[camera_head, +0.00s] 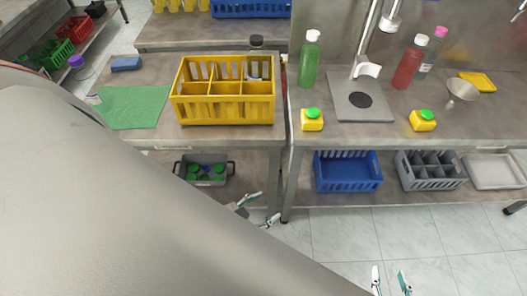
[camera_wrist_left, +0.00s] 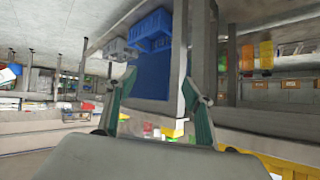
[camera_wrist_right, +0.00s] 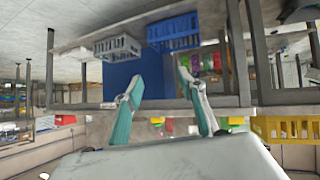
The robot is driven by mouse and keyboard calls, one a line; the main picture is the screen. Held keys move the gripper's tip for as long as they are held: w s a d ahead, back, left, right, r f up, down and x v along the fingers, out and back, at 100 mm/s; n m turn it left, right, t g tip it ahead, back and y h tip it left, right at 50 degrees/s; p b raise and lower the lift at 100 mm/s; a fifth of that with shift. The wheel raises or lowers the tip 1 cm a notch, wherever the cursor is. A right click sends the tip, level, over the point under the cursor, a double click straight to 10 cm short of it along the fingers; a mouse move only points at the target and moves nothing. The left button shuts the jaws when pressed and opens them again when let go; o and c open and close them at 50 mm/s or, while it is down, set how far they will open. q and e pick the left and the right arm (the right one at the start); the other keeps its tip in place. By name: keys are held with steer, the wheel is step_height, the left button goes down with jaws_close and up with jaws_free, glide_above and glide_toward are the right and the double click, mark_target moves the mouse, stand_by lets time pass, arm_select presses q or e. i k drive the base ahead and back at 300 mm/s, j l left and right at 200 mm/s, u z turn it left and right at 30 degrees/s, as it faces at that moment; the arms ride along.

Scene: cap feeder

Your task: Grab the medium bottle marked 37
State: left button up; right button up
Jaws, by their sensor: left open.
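No number 37 can be read on any bottle. In the head view a tall green bottle (camera_head: 309,64) with a white cap stands upright on the right-hand worktop. A red bottle (camera_head: 408,67) with a white cap and a clear bottle (camera_head: 433,50) with a pink cap stand farther right. A dark-capped clear bottle (camera_head: 256,62) is at the yellow crate's back right, partly hidden. My left gripper (camera_head: 268,206) is open and empty, low in front of the left table. My right gripper (camera_head: 389,270) is open and empty over the floor, lower right. Both are apart from every bottle.
The yellow crate (camera_head: 222,121) stands on the left worktop beside a green cloth (camera_head: 134,107). Small yellow containers (camera_head: 312,124) and a grey plate (camera_head: 343,108) sit on the right worktop. The lower shelf holds a blue crate (camera_head: 347,184) and a grey crate (camera_head: 431,184).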

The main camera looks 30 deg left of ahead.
mark_target(85, 75)
steer(key=u, duration=2.3)
steer(key=i+j, duration=0.15)
steer(key=j, duration=0.15)
steer(key=i+j+z, duration=0.15)
steer(key=i+j, duration=0.2)
steer(key=j, duration=0.25)
steer(key=i+j+z, duration=0.15)
steer(key=j, duration=0.15)
